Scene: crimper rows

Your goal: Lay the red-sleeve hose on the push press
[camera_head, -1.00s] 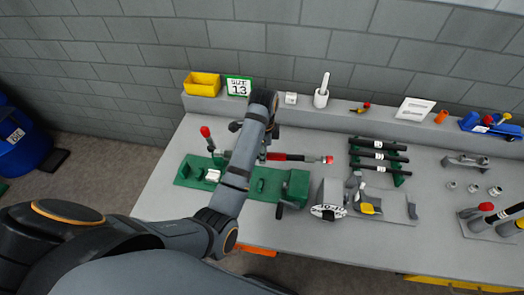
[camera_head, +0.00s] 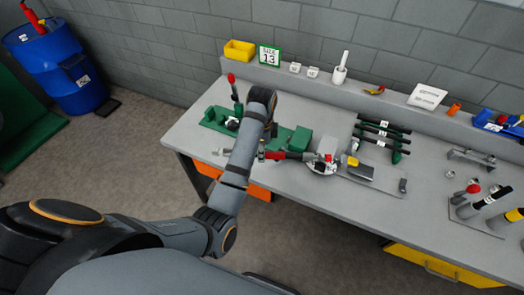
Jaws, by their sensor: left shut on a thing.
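The red-sleeve hose (camera_head: 290,155) is dark with a red sleeve and a red end at the right. My left gripper (camera_head: 262,152) is shut on it near its left end; my arm hides most of the fingers. The green bench fixture with a red-knobbed lever, which looks like the push press (camera_head: 299,139), stands at the table's left, partly hidden behind my arm. The hose shows in front of the press's right end and overlaps the grey device with a white label (camera_head: 322,168). I cannot tell its height above the table. My right gripper is not in view.
Dark hoses lie on a green rack (camera_head: 392,153) to the right. Upright tools (camera_head: 488,203) stand at the far right. The table front (camera_head: 400,215) is clear.

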